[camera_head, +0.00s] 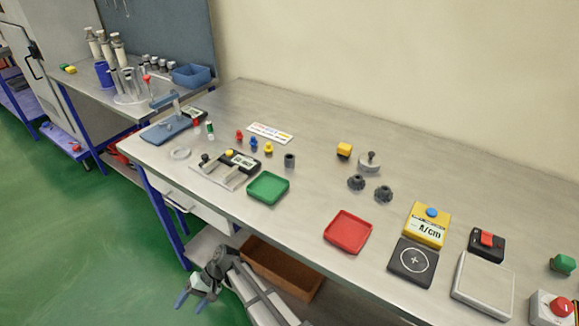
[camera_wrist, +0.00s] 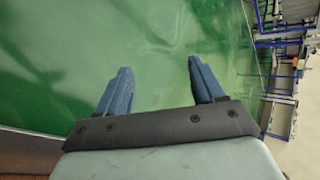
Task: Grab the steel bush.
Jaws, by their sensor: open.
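A small dark grey cylinder (camera_head: 290,160), which looks like the steel bush, stands upright on the metal workbench (camera_head: 310,205), just behind the green tray. My gripper (camera_head: 191,302) is off the front edge of the bench, lower left of the cylinder and well apart from it. In the wrist view my gripper (camera_wrist: 160,68) shows two blue fingers spread apart with nothing between them. The wrist view looks at the green floor, and the cylinder is not in it.
A green tray (camera_head: 268,187) and a fixture plate (camera_head: 226,170) lie near the cylinder. Red, blue and yellow small pieces (camera_head: 253,143) stand to its left. A red tray (camera_head: 348,231) and dark knobbed parts (camera_head: 383,193) lie to the right. An open brown box (camera_head: 283,268) sits below the bench.

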